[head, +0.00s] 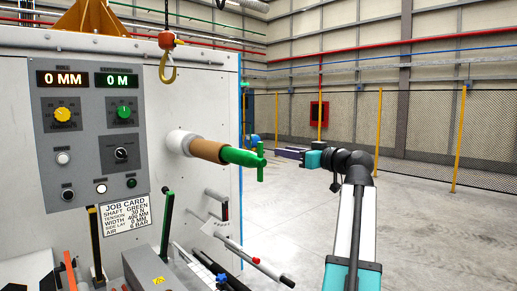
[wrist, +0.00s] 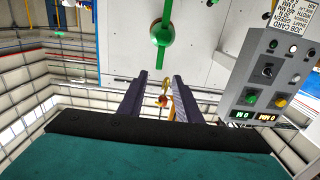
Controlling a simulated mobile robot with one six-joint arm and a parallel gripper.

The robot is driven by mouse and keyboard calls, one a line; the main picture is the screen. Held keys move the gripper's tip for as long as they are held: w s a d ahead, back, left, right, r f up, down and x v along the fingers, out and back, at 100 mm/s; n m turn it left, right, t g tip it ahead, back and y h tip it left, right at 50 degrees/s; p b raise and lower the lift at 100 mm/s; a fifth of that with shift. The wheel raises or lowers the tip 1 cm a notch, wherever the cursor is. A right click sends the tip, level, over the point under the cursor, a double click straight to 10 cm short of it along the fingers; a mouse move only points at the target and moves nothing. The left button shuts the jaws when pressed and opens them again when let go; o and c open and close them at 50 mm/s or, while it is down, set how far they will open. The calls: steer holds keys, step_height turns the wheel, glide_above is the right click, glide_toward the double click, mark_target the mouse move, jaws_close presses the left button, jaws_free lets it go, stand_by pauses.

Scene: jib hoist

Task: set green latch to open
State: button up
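A green shaft end with an upright green crossbar, which looks like the green latch (head: 261,161), sticks out of a brown roll core on the machine's pale panel. In the wrist view the green latch (wrist: 162,32) shows at the top centre, beyond the fingertips. My gripper (head: 276,152) is level with the crossbar, to its right and apart from it, fingers pointing left. In the wrist view my gripper (wrist: 160,77) has its two dark fingers spread with nothing held between them. I cannot tell the latch's setting from these frames.
The control panel (head: 88,118) and job card (head: 125,215) are at left. A yellow hoist hook (head: 167,69) hangs above the core. The floor (head: 430,225) at right is clear.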

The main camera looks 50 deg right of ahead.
mark_target(262, 148)
steer(key=w+p, duration=0.1)
steer(key=w, duration=0.3)
steer(key=w+p, duration=0.1)
steer(key=w, duration=0.4)
steer(key=w+d+p, duration=0.1)
steer(key=w, duration=0.3)
steer(key=shift+w, duration=0.35)
jaws_close()
steer(key=shift+a+f, duration=0.15)
steer(key=shift+a, duration=0.1)
steer(key=shift+s+d, duration=0.1)
steer(key=shift+d, duration=0.1)
